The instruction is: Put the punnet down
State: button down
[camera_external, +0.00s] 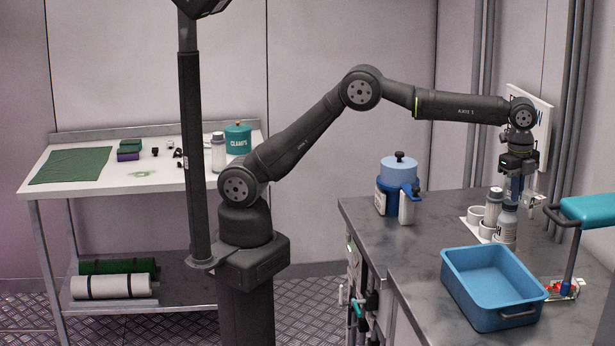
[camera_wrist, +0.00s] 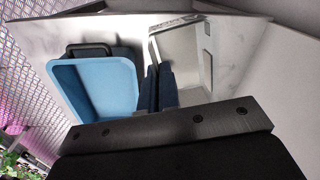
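No punnet shows clearly in either view. A small red item with a pale edge (camera_external: 561,288) lies on the dark bench, right of the blue tray and under a teal-topped stand; I cannot tell whether it is a punnet. My gripper (camera_external: 513,198) points down over the back of the bench, by the white bottles and cups. In the wrist view my gripper's dark blue fingers (camera_wrist: 158,88) lie close together, with nothing visible between them. The blue tray (camera_external: 530,312) stands in front of the gripper and looks empty; it also shows in the wrist view (camera_wrist: 66,85).
A white bottle (camera_external: 494,204) and a grey-white jar (camera_external: 507,226) stand close to the gripper. A blue pot (camera_external: 398,175) stands at the bench's back left. Bare bench (camera_external: 405,246) lies left of the tray.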

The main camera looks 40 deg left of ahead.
jog(key=s+d+m, duration=0.2)
jog(key=s, duration=0.5)
jog(key=s+d+m, duration=0.1)
jog(key=s+d, duration=0.2)
jog(key=s, duration=0.5)
send_over(527, 269)
jog(key=f, duration=1.2)
jog(key=shift+s+a, duration=0.1)
jog(key=shift+s, duration=0.2)
jog(key=shift+w+f, duration=0.1)
jog(key=shift+f, duration=1.9)
jog(key=shift+f, duration=0.2)
jog(key=c, duration=1.7)
grip_release()
jog(key=shift+r, duration=0.1)
